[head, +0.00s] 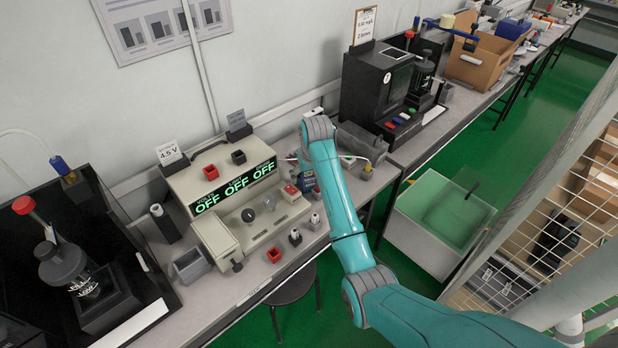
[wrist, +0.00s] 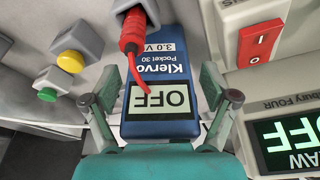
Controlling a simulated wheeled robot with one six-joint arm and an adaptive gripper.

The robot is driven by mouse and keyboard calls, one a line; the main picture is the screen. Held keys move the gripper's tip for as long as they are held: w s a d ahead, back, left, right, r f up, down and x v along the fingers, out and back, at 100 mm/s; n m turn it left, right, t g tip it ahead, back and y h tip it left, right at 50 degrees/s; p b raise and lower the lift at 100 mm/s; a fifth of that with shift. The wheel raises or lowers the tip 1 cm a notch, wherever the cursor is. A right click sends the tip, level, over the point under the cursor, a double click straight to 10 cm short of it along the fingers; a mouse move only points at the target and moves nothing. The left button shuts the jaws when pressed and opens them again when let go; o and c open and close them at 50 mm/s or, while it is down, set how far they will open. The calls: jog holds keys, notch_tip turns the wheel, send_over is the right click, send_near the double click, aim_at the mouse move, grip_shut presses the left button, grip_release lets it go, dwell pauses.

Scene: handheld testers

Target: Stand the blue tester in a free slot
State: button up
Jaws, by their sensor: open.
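The blue tester (wrist: 178,62) lies between the open fingers of my gripper (wrist: 158,78) in the wrist view, its label and OFF screen upside down. The fingers stand apart at its left and right sides; contact is not clear.
A beige power unit (head: 212,180) with OFF displays stands left of my arm, close to the tester. A black machine (head: 380,85) stands farther back. A grey open bin (head: 190,265) and a red cup (head: 275,254) sit near the bench's front edge. Yellow (wrist: 71,61) and green buttons are left of the tester.

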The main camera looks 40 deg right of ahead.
jog(key=c, duration=1.2)
jog(key=shift+r, duration=0.1)
